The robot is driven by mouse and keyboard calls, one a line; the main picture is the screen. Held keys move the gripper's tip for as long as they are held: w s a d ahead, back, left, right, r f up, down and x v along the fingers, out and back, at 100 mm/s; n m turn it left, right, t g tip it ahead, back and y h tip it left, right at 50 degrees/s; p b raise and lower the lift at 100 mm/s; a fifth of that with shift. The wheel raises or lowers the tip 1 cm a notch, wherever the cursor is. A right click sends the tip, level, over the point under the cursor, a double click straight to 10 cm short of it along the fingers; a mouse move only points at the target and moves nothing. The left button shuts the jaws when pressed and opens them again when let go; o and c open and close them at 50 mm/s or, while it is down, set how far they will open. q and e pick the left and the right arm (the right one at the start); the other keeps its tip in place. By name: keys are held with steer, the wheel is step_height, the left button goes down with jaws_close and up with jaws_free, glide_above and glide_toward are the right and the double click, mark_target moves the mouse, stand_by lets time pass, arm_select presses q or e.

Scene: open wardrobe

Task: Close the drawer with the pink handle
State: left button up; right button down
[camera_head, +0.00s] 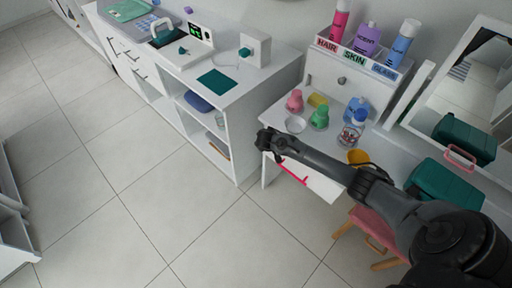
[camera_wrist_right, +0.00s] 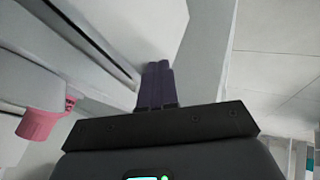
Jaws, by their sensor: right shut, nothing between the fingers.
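The pink handle (camera_head: 293,173) runs along the white drawer front (camera_head: 318,184) of the vanity table, just below my right forearm in the head view. My arm covers much of the drawer, so how far it stands out is hard to tell. My right gripper (camera_head: 268,139) is at the table's front left corner, above and left of the handle. In the right wrist view, its dark fingers (camera_wrist_right: 156,85) are together and empty, close to pale panels. My left gripper is not in view.
A pink stool (camera_head: 372,230) stands below. A white cabinet (camera_head: 235,110) is at left. The floor in front is clear.

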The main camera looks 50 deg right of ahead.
steer(key=d, duration=0.3)
steer(key=shift+d, duration=0.3)
steer(key=shift+f, duration=0.1)
steer(key=shift+d, duration=0.1)
